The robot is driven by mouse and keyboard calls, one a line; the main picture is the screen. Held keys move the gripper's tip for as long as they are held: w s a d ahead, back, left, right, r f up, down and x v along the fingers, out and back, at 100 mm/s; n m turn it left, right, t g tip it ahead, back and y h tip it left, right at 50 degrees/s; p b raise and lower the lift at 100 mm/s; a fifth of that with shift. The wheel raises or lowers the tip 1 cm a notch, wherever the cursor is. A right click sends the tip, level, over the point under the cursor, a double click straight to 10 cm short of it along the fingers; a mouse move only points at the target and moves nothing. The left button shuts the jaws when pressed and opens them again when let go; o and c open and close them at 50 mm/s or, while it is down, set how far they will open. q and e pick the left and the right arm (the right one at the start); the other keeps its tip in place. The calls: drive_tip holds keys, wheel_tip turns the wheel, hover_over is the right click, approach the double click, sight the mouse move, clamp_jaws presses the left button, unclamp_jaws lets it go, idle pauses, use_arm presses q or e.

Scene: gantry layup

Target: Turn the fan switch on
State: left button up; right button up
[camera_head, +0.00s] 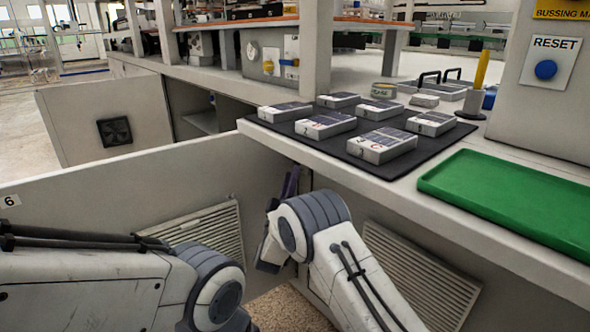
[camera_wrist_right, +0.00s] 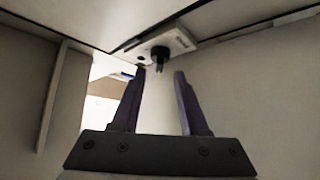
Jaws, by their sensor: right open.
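In the right wrist view, a small white plate (camera_wrist_right: 180,40) with a black rotary knob (camera_wrist_right: 160,55) sits under the overhanging edge of the bench; it looks like the fan switch, but its label is too small to read. My right gripper (camera_wrist_right: 160,74) is open and empty, its two purple fingers pointing up toward the knob. The knob shows between and just beyond the fingertips; I cannot tell whether they touch it. In the head view, my right gripper (camera_head: 290,182) is below the bench edge, partly hidden by my wrist, and the switch is hidden. My left gripper is out of view.
On the bench, several boxed modules lie on a dark mat (camera_head: 350,152), beside a green tray (camera_head: 510,200). A blue RESET button (camera_head: 545,69) is on the pillar at right.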

sight(295, 163)
drive_tip(key=shift+b+x, duration=0.4)
drive_tip(key=shift+x, duration=1.95)
drive_tip(key=shift+c, duration=0.3)
clamp_jaws()
drive_tip(key=shift+w+a+f+m+g+h+b, duration=0.1)
drive_tip(key=shift+m+g+h+b, duration=0.45)
drive_tip(key=shift+m+h+b, duration=1.5)
drive_tip(key=shift+a+f+m+g+h+b, duration=0.1)
drive_tip(key=shift+m+g+h+b, duration=0.5)
drive_tip(key=shift+m+h+b, duration=1.4)
drive_tip(key=shift+w+a+f+m+g+h+b, duration=0.1)
drive_tip(key=shift+m+g+h+b, duration=0.45)
drive_tip(key=shift+m+h+b, duration=1.5)
drive_tip(key=shift+r+m+y+p, duration=0.1)
drive_tip(key=shift+m+y+p, duration=0.4)
drive_tip(key=shift+m+p, duration=0.1)
drive_tip(key=shift+o, duration=0.3)
unclamp_jaws()
